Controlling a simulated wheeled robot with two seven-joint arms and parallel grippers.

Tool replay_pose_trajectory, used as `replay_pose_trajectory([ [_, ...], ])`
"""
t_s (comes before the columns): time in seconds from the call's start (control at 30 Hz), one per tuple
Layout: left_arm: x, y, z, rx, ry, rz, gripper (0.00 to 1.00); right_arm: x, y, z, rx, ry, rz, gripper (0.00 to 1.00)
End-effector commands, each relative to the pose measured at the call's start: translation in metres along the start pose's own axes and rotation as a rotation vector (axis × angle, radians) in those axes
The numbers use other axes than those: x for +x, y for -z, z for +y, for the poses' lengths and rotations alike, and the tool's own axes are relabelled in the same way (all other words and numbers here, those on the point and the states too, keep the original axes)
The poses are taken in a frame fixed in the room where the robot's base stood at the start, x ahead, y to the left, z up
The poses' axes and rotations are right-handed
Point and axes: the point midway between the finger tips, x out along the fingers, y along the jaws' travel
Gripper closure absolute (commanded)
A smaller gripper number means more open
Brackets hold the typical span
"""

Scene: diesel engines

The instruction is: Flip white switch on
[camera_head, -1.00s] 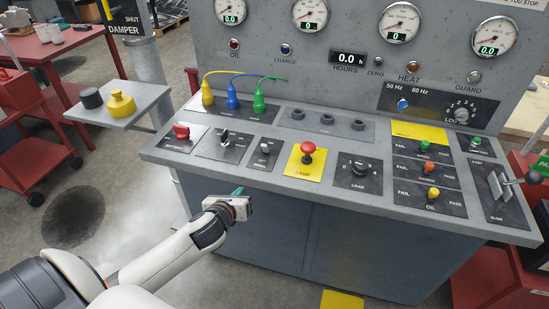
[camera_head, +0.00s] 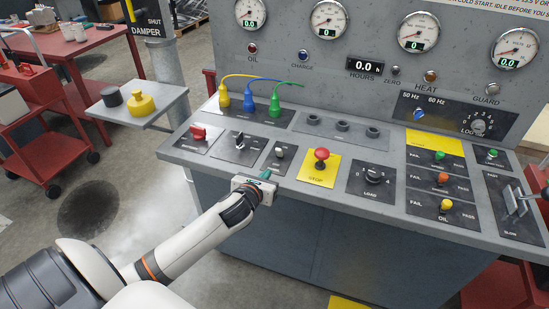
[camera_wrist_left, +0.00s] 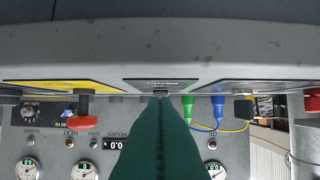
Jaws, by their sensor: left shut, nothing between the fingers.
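The white switch (camera_head: 279,152) is a small pale-tipped lever on a dark plate at the front of the sloped console top, between a black rotary switch (camera_head: 240,141) and the red stop button (camera_head: 321,155). My left gripper (camera_head: 264,174) is shut and empty, its green fingertips just in front of and below the switch plate in the head view. In the upside-down left wrist view the closed green fingers (camera_wrist_left: 160,105) point at a dark labelled plate (camera_wrist_left: 175,85); the switch itself is hidden behind them. Contact cannot be told. My right gripper is not in view.
The grey console (camera_head: 400,222) carries knobs, coloured indicator buttons and gauges. Yellow, blue and green plugs (camera_head: 249,103) with cables stand behind the switch. A red knob (camera_head: 198,133) is to the left. A side shelf (camera_head: 150,118) holds a yellow weight. Space before the console is open.

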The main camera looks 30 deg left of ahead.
Motion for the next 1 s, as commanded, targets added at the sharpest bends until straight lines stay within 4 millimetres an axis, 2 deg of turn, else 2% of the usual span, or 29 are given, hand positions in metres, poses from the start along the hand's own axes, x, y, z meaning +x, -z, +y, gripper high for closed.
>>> replay_pose_trajectory([
  [0.1, 0.027, 0.001, 0.000, -0.004, 0.001, 0.000, 1.00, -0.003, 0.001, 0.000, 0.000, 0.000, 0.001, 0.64],
  [0.2, 0.043, 0.006, 0.001, -0.004, 0.000, 0.002, 1.00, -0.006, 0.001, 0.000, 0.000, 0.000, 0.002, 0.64],
  [0.4, 0.061, 0.024, 0.001, -0.002, -0.001, 0.000, 1.00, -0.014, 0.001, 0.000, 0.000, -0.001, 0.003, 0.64],
  [1.0, 0.066, 0.029, 0.000, 0.000, -0.001, -0.001, 1.00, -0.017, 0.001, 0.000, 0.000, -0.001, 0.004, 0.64],
])
